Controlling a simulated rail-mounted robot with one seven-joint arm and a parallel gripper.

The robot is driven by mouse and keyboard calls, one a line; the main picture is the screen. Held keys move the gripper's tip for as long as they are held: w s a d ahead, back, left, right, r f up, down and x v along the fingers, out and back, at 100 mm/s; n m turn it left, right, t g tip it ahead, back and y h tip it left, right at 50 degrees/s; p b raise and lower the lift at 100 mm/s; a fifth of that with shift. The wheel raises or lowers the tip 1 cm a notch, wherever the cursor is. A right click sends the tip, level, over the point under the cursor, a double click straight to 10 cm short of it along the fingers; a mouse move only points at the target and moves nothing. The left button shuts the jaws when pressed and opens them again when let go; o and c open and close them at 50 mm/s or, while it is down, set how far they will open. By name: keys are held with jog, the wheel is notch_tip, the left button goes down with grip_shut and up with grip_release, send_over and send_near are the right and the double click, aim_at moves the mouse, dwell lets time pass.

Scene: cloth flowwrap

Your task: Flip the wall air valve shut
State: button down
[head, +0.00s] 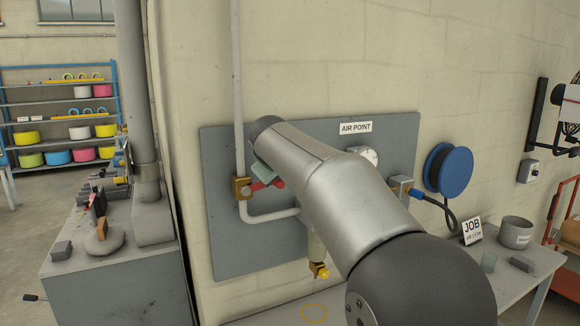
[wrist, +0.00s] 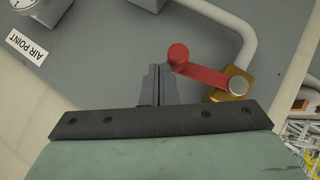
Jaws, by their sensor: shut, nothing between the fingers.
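The air valve is a brass body (head: 242,188) on a grey vertical pipe, with a red lever (head: 262,186) that points right, roughly across the pipe. In the wrist view the brass body (wrist: 236,86) is at right and the red lever (wrist: 208,71) runs up-left to a round red end knob. My gripper (wrist: 159,75) is shut and empty. Its fingertips are just left of the knob, very close; I cannot tell if they touch. In the head view my arm covers part of the panel and the fingertips are hard to make out.
The grey wall panel (head: 225,245) carries an AIR POINT label (head: 355,128), a gauge (head: 369,155) and a yellow-tipped fitting (head: 321,271). A blue hose reel (head: 448,170) hangs at right. Below are a JOB sign (head: 472,230) and a grey pot (head: 516,233). A cabinet stands at left.

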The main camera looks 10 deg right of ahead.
jog(key=shift+w+d+f+b, duration=0.1)
jog(key=shift+f+b, duration=0.1)
jog(key=shift+f, duration=0.2)
jog(key=shift+w+d+f+b, duration=0.1)
jog(key=shift+f+b, duration=0.1)
jog(key=shift+f, duration=0.3)
jog(key=s+d+r+p, duration=0.1)
jog(key=s+d+r, duration=0.1)
jog(key=s+r, duration=0.5)
notch_tip(320, 180, up, 4)
jog(key=shift+r, duration=0.1)
dwell(0.3)
